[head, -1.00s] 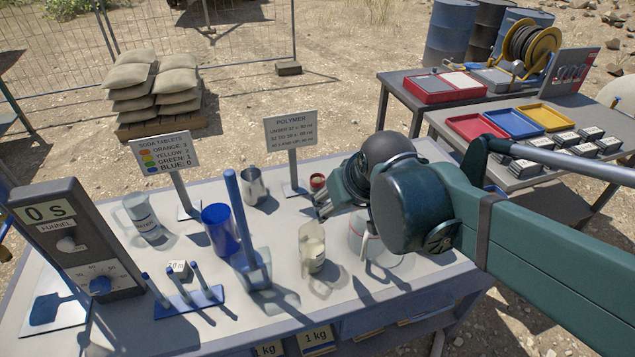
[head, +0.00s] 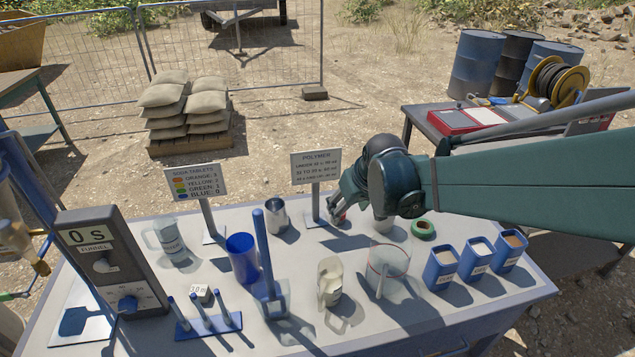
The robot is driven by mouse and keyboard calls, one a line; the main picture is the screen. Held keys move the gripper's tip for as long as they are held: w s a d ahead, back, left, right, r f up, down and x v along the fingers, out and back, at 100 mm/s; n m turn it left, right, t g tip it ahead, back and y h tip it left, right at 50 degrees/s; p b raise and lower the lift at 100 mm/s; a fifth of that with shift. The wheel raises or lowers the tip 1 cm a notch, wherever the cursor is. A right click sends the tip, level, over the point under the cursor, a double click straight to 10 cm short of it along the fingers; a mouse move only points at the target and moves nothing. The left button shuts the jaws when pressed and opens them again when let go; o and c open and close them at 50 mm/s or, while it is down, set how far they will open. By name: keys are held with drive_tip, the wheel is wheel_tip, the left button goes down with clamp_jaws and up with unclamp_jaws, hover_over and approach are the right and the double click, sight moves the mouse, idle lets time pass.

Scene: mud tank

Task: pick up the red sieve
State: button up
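A small red round piece (head: 339,219), which looks like the red sieve, is on the grey table just right of the base of the POLYMER sign. Only part of it shows below my gripper. My gripper (head: 337,208) is right at it, with its fingertips low and close above or around it. The fingers are small and dark here, so I cannot tell whether they are apart or closed, or whether they touch it.
A green ring-shaped piece (head: 423,229) lies right of my gripper. A clear beaker (head: 388,260), a jug (head: 330,282) and a metal cup (head: 277,216) stand nearby. The POLYMER sign (head: 316,166) rises close left. Three blue tubs (head: 441,266) stand at the right.

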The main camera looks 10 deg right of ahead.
drive_tip(key=w+d+f+p, duration=0.1)
drive_tip(key=w+f+p, duration=0.1)
drive_tip(key=w+f, duration=0.3)
drive_tip(key=w+d+f+n+g+p, duration=0.1)
drive_tip(key=w+d+f+p, duration=0.1)
drive_tip(key=w+f, duration=0.3)
drive_tip(key=shift+w+d+y+p, duration=0.3)
drive_tip(key=shift+w+p, duration=0.4)
drive_tip(key=shift+w, duration=0.85)
drive_tip(key=shift+x, duration=1.25)
drive_tip(key=shift+f, duration=0.15)
drive_tip(key=shift+b+x, duration=0.7)
drive_tip(key=shift+x, duration=1.8)
drive_tip(key=shift+w+a, duration=0.1)
drive_tip(key=shift+a, duration=0.05)
drive_tip(key=c, duration=1)
